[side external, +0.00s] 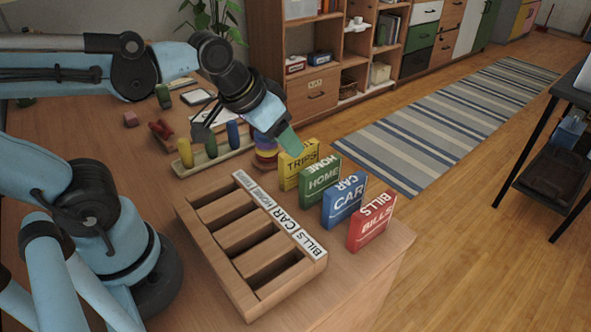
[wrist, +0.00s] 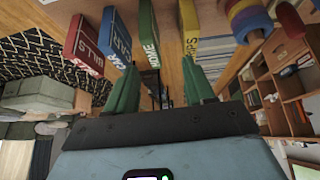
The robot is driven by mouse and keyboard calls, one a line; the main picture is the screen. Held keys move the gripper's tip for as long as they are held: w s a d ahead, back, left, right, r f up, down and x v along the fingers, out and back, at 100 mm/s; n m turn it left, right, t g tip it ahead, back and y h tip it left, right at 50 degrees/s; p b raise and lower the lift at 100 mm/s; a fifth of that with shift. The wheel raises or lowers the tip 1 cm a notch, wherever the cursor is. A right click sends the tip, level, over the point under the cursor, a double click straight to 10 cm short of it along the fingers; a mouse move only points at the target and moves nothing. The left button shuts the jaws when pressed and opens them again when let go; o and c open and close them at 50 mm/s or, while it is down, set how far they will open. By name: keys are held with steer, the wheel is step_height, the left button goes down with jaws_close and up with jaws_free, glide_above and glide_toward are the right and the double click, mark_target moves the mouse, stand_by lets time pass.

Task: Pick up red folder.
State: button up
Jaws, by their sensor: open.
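The red folder labelled BILLS (side external: 371,222) stands upright on the desk, nearest in a row with the blue CAR folder (side external: 344,198), green HOME folder (side external: 319,180) and yellow TRIPS folder (side external: 297,164). In the wrist view, the red folder (wrist: 86,44) is at the upper left, appearing upside down. My gripper (side external: 287,140) is above the desk near the yellow folder, away from the red one. Its green fingers (wrist: 161,88) are apart in the wrist view, with nothing visibly held between them.
A wooden rack with labelled slots (side external: 195,232) lies left of the folders. Behind it are a tray with coloured pegs (side external: 212,160) and a stack of coloured rings (side external: 265,150). The desk's right edge is close to the red folder. A striped rug (side external: 440,125) lies beyond.

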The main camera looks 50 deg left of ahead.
steer(key=w+d+r+g, duration=0.3)
steer(key=w+d, duration=0.2)
steer(key=d, duration=0.2)
steer(key=g, duration=0.3)
glide_toward(376, 204)
steer(key=shift+s+d+f, duration=0.15)
steer(key=shift+d, duration=0.15)
step_height(376, 204, down, 6)
steer(key=shift+f, duration=0.15)
steer(key=shift+a+f, duration=0.15)
steer(key=shift+f, duration=2.6)
steer(key=shift+c, duration=0.3)
jaws_close()
